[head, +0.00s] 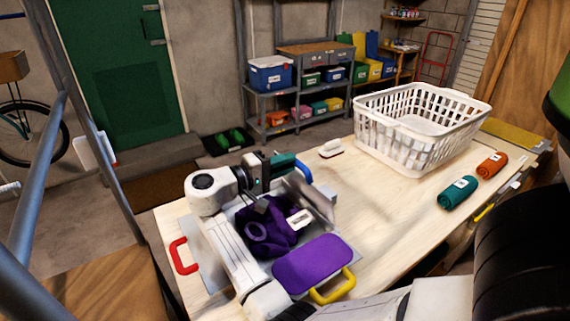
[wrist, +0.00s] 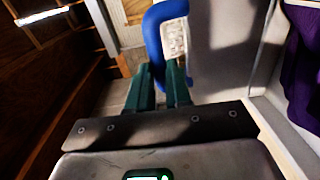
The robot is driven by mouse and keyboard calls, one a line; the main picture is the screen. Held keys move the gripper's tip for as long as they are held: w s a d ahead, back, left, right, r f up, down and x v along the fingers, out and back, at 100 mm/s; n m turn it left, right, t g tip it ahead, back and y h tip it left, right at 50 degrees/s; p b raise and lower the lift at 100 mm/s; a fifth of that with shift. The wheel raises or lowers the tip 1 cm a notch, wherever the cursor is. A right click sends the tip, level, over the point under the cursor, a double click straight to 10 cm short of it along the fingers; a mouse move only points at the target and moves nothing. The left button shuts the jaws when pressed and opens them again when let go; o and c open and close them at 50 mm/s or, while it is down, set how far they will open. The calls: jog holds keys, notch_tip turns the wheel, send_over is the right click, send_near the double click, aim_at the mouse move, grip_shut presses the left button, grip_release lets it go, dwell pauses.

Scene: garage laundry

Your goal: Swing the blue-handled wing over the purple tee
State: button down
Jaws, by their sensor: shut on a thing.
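The folding board lies on the wooden table, with the purple tee (head: 265,222) bunched over its middle. A flat purple part (head: 312,262) lies at the front, by the yellow handle (head: 333,288). The grey blue-handled wing (head: 318,196) stands steeply raised at the tee's far right side, not over it. My gripper (head: 288,163) is shut on its blue handle (head: 303,172). In the wrist view the green fingers (wrist: 158,85) close around the blue handle (wrist: 160,40); the wing panel (wrist: 222,45) and purple cloth (wrist: 303,75) are to the right. My arm hides part of the board.
The red handle (head: 182,256) is at the board's left. A white laundry basket (head: 425,140) stands at the table's back right. A white brush (head: 331,148), a teal roll (head: 457,194) and an orange roll (head: 492,165) lie on the table. Bare table lies right of the board.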

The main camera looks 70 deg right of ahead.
jog(key=shift+s+d+f, duration=0.15)
jog(key=shift+s+f, duration=0.1)
jog(key=shift+f, duration=0.25)
jog(key=shift+s+d+f, duration=0.1)
jog(key=shift+s+f, duration=0.1)
jog(key=shift+f, duration=0.3)
jog(key=c, duration=1.3)
grip_release()
jog(key=shift+d, duration=0.15)
jog(key=shift+c, duration=0.2)
jog(key=shift+w, duration=0.1)
jog(key=r+b+v, duration=0.1)
jog(key=b+v, duration=0.1)
jog(key=v, duration=0.9)
